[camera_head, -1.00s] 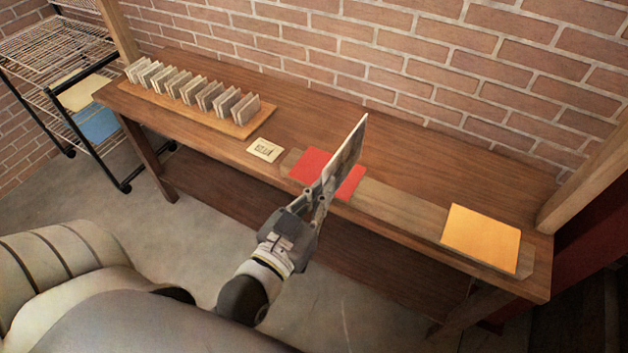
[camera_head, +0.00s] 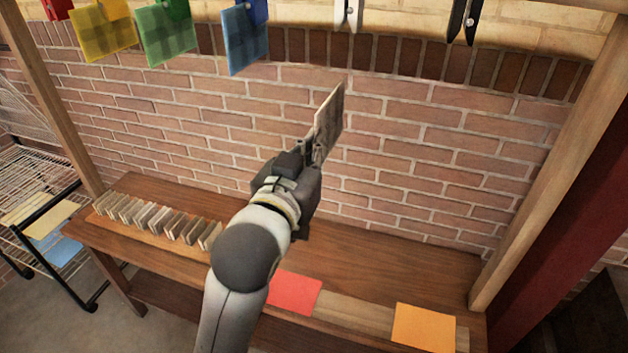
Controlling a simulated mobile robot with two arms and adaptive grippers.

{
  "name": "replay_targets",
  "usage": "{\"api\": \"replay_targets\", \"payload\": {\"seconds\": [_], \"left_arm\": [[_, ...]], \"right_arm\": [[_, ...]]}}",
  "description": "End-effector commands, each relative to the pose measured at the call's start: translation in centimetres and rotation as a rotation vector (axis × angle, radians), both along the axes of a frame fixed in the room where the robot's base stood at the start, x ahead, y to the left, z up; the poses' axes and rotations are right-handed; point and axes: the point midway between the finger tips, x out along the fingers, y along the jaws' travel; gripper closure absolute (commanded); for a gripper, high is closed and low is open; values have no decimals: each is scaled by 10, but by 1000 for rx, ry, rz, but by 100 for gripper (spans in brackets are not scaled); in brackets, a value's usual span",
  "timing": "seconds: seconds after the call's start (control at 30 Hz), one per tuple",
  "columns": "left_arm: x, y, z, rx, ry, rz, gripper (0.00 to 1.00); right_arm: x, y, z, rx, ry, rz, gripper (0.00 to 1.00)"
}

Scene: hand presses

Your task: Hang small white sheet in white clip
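My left gripper (camera_head: 312,160) is raised in front of the brick wall, shut on a small sheet. The small sheet (camera_head: 330,118) stands up from the fingertips. It is seen nearly edge-on, pale at the edge with a greyish face. The white clip (camera_head: 347,14) hangs at the top edge, above and a little right of the sheet. In the picture, a gap of wall shows between sheet and clip. The clip holds nothing that I can see, and its upper part is cut off. My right gripper is not in view.
Yellow (camera_head: 102,32), green (camera_head: 166,35) and blue (camera_head: 245,40) sheets hang at the upper left. A black clip (camera_head: 462,22) hangs to the right. The wooden table (camera_head: 385,262) below bears a card rack, a red sheet (camera_head: 295,293) and an orange sheet (camera_head: 424,327).

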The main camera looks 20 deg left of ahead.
Motion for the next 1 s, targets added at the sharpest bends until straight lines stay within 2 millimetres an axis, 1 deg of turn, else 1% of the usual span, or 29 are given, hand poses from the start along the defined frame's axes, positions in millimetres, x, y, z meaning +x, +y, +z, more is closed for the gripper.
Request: {"api": "replay_targets", "payload": {"seconds": [0.03, 0.1, 0.2, 0.33, 0.47, 1.0], "left_arm": [[1, 1, 20, -1, -5, 7, 100], [1, 2, 30, -4, -4, 15, 100], [1, 3, 37, -7, -3, 24, 100], [5, 4, 39, -7, -3, 27, 100], [15, 4, 38, -7, -3, 27, 100], [69, 4, 43, -7, -4, 27, 100]], "right_arm": [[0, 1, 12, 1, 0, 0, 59], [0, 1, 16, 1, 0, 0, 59], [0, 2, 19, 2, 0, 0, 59], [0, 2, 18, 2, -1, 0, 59], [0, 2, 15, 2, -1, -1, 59], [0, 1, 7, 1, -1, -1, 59]]}}
